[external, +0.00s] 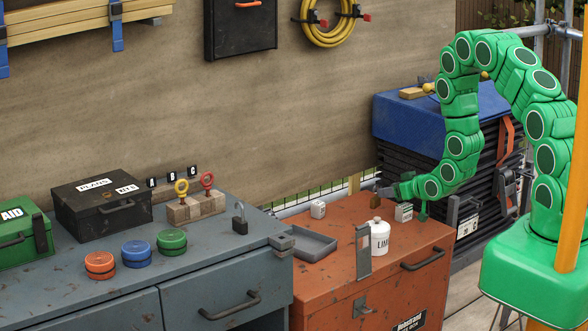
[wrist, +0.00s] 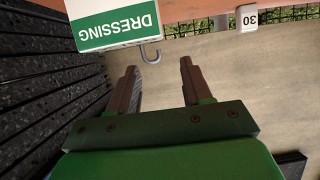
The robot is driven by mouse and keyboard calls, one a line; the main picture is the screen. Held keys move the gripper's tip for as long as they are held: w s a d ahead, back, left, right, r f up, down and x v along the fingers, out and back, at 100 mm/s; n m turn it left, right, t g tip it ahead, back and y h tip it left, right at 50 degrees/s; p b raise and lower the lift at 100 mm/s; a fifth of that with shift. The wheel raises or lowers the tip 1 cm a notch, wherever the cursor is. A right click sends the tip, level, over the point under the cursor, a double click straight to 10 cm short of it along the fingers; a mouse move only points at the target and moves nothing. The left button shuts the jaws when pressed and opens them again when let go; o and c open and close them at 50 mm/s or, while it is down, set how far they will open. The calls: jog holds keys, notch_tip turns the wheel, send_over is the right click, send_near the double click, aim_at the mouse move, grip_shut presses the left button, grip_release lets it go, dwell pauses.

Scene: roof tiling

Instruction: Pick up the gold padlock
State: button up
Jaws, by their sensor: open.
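In the wrist view a grey curved shackle (wrist: 151,54) shows beside the white and green DRESSING box (wrist: 112,22); the lock's body seems hidden there. My gripper (wrist: 158,75) is open with nothing between its fingers, and the shackle lies ahead of them. A different, dark padlock (external: 239,220) stands on the grey cabinet.
The DRESSING box (external: 403,212) stands close under my gripper.

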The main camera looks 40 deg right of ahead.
aim_at(375, 202)
jog(key=shift+d+x, duration=0.2)
jog(key=shift+x, duration=1.25)
jog(key=shift+d+x, duration=0.2)
jog(key=shift+x, duration=1.3)
grip_shut()
jog(key=shift+r, duration=0.15)
